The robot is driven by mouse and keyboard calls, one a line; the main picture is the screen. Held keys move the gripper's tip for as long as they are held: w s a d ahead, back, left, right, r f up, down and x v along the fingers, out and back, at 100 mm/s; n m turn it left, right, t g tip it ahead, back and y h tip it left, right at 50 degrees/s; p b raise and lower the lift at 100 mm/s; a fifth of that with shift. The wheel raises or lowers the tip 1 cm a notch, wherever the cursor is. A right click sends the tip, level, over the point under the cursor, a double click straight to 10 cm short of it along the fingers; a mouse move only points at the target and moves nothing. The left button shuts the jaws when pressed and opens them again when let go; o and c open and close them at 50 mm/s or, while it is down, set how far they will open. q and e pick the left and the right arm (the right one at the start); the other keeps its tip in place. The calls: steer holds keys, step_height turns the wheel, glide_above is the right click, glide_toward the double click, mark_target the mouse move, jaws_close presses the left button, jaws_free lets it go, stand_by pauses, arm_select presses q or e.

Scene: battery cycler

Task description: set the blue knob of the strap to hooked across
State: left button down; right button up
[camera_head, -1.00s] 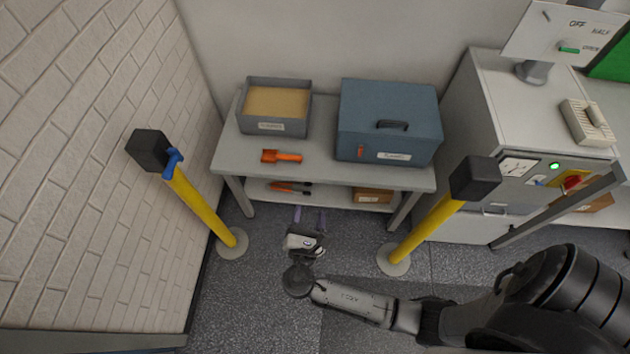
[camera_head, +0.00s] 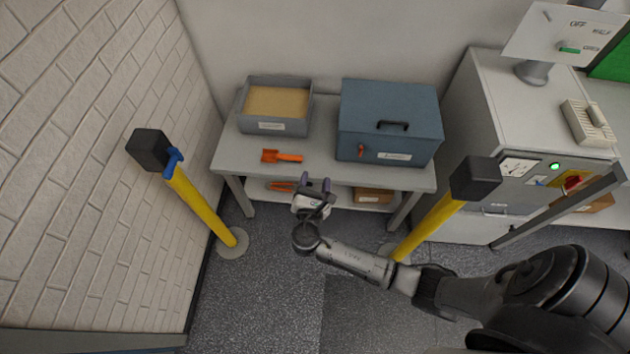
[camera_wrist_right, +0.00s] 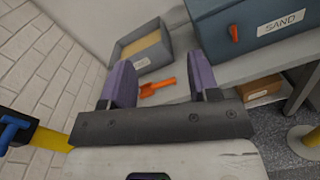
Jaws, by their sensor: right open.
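The blue knob (camera_head: 174,161) is on the black head (camera_head: 148,150) of the left yellow post (camera_head: 200,207). The knob also shows at the left edge of the right wrist view (camera_wrist_right: 12,130). No strap shows between this post and the right yellow post (camera_head: 428,228) with its black head (camera_head: 475,178). My right gripper (camera_head: 315,183) is between the posts, in front of the table, to the right of the knob and well apart from it. Its two purple fingers are spread and empty (camera_wrist_right: 162,85). My left gripper is not in view.
A grey table (camera_head: 330,172) at the back holds a sand tray (camera_head: 272,126), an orange scoop (camera_head: 282,156) and a blue box (camera_head: 390,115). A cardboard box (camera_head: 373,195) sits on its lower shelf. A brick wall (camera_head: 90,190) stands close beside the left post. A grey cabinet (camera_head: 470,110) stands at the right.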

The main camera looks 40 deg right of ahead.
jaws_close()
stand_by(0.4)
steer(key=c, duration=1)
jaws_free()
steer(key=o, duration=1)
steer(key=shift+a, duration=0.1)
steer(key=v, duration=1.3)
steer(key=shift+s+a, duration=0.2)
steer(key=shift+a, duration=0.1)
